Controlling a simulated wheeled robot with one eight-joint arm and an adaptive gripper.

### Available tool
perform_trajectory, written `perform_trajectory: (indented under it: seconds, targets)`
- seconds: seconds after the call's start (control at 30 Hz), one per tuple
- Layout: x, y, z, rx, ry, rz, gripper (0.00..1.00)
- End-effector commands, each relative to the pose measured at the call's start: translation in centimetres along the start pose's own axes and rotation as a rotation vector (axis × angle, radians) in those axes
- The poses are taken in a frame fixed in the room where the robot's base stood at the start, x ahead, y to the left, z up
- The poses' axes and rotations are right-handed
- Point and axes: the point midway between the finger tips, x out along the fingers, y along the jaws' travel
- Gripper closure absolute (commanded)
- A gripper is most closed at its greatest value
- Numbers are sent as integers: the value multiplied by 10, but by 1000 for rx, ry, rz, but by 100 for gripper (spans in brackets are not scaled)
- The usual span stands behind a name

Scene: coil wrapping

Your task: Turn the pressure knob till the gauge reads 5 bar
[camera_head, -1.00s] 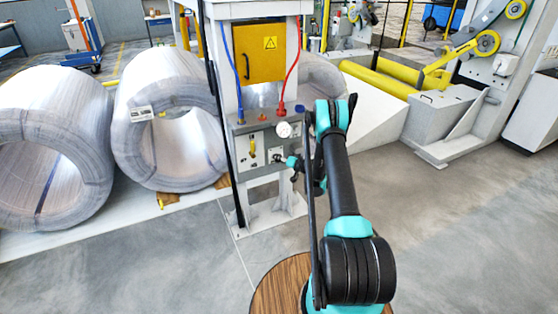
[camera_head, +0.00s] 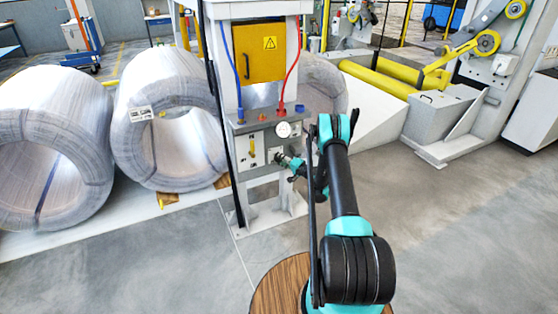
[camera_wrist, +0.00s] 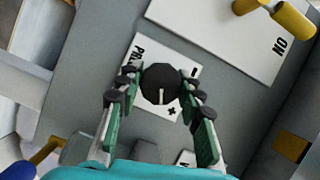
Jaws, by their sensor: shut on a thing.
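In the head view my gripper (camera_head: 283,160) is at the panel front and hides the knob. The gauge (camera_head: 283,130) is a small white dial on the grey panel just above my gripper. Its needle and reading are too small to tell.
A yellow lever (camera_wrist: 292,18) stands by an ON plate, to the upper right in the wrist view. A yellow box (camera_head: 258,52) with blue and red hoses is above the panel. Large wire coils (camera_head: 165,75) stand on the left. The floor to the right is open.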

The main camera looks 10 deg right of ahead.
Motion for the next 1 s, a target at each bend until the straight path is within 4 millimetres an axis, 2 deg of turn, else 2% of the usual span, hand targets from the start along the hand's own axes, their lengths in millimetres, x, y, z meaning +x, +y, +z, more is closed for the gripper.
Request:
perform_trajectory:
  seconds: [0.43,0.47,0.6,1.0]
  targets:
    - [0,0,1,7,-1,-3,92]
    - [0,0,1,7,-1,-3,60]
    - [0,0,0,6,0,-3,43]
    - [0,-6,-2,6,0,-3,42]
